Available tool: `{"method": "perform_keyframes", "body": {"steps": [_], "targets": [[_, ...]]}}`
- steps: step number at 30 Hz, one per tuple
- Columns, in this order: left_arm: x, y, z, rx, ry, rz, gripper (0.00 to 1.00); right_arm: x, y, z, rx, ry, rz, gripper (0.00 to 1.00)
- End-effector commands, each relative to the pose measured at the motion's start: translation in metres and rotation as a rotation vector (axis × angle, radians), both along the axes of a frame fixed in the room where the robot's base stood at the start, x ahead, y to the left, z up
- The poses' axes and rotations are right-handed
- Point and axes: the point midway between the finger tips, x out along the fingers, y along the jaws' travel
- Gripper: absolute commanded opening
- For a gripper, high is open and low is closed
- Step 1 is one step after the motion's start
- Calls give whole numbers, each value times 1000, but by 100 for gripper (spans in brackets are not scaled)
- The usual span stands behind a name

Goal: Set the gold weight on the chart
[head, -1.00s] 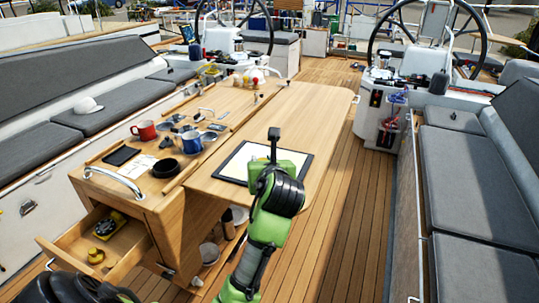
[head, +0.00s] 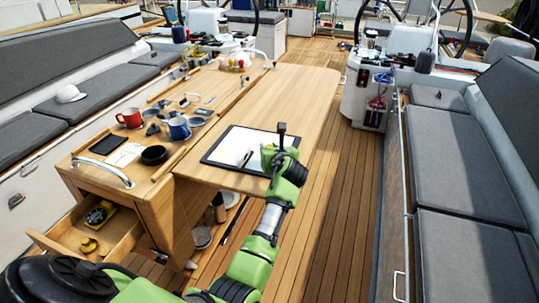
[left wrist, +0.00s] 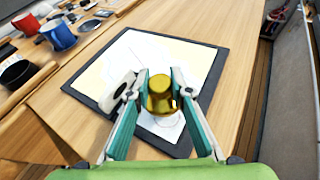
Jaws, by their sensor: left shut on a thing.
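The chart lies on a dark-edged board on the wooden table, pale in the head view (head: 237,143) and in the left wrist view (left wrist: 150,55). My left gripper (head: 272,160) is over the board's near right part. In the left wrist view, its fingers (left wrist: 160,90) are shut on the gold weight (left wrist: 160,97), a small gold cup-like piece. The weight appears over the chart's near part; I cannot tell whether it touches. My right gripper is not in view.
A red mug (head: 131,117), a blue mug (head: 179,128) and a black bowl (head: 153,155) stand left of the chart. An open drawer (head: 119,246) holds yellow items. A metal rail (head: 103,170) curves at the table's near end. Bare table lies beyond the chart.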

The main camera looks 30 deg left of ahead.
Motion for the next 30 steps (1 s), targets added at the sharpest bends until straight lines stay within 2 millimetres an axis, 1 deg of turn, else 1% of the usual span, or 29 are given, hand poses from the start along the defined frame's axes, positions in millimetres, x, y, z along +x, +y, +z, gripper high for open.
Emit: {"method": "perform_keyframes", "body": {"steps": [1,3,6,17,18,19,20,30], "targets": [[-1,-1,-7,-2,4,-1,0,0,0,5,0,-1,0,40],[-1,-1,-17,-2,4,-2,0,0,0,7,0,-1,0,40],[-1,-1,-24,1,1,-2,0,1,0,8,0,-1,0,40],[-1,-1,-29,1,1,-2,0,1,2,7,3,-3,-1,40],[-2,-1,-31,-1,3,0,25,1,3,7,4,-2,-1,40],[-2,-1,-31,-1,3,0,33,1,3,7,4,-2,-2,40],[-2,-1,-31,-1,3,0,37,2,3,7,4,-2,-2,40],[-1,-1,-29,-1,3,0,37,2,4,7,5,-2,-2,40]]}}
